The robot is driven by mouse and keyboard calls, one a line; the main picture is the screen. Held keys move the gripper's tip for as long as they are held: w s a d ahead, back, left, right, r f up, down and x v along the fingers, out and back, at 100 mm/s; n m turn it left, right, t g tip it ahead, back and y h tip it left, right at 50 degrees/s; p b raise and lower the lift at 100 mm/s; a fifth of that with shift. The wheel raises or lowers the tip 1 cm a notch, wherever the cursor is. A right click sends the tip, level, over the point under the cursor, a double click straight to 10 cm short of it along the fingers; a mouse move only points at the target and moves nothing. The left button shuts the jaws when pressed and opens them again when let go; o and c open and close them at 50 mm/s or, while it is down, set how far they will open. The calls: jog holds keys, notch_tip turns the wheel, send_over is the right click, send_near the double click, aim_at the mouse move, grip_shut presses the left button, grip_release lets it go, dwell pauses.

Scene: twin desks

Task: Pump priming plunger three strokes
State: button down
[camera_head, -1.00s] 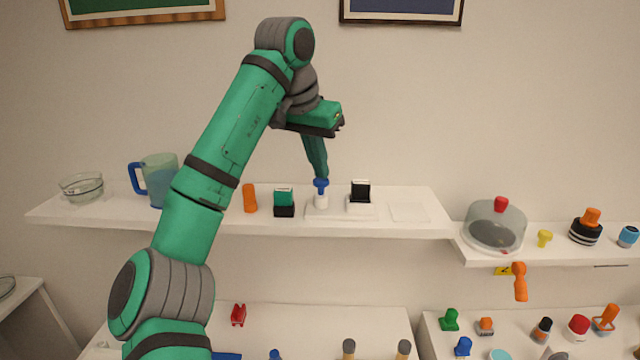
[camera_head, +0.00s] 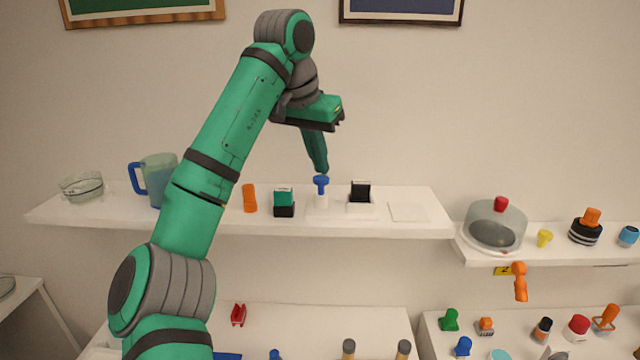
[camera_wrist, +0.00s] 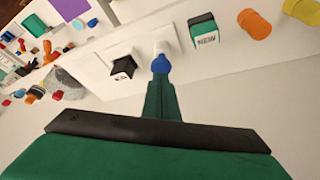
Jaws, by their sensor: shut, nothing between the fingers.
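The priming plunger (camera_head: 321,186) is a blue-topped knob on a white base, standing upright on the upper white shelf. In the wrist view its blue top (camera_wrist: 160,64) lies right at the tip of my fingers, with a white cylinder behind it. My gripper (camera_head: 320,170) points down directly above the plunger, its fingers together and holding nothing. In the wrist view the closed fingers (camera_wrist: 160,82) reach the blue top. I cannot tell whether they touch it or sit slightly above it.
A green stamp-like block (camera_head: 284,203) stands left of the plunger and a black-topped one (camera_head: 360,196) right of it, both close. An orange cylinder (camera_head: 250,198), a blue-handled jug (camera_head: 158,178) and a glass bowl (camera_head: 82,187) are further left. A flat white plate (camera_head: 409,211) lies right.

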jog(key=shift+f, duration=1.25)
jog(key=shift+r, duration=0.55)
dwell(0.6)
jog(key=shift+r, duration=0.9)
jog(key=shift+r, duration=0.1)
jog(key=shift+r, duration=2.15)
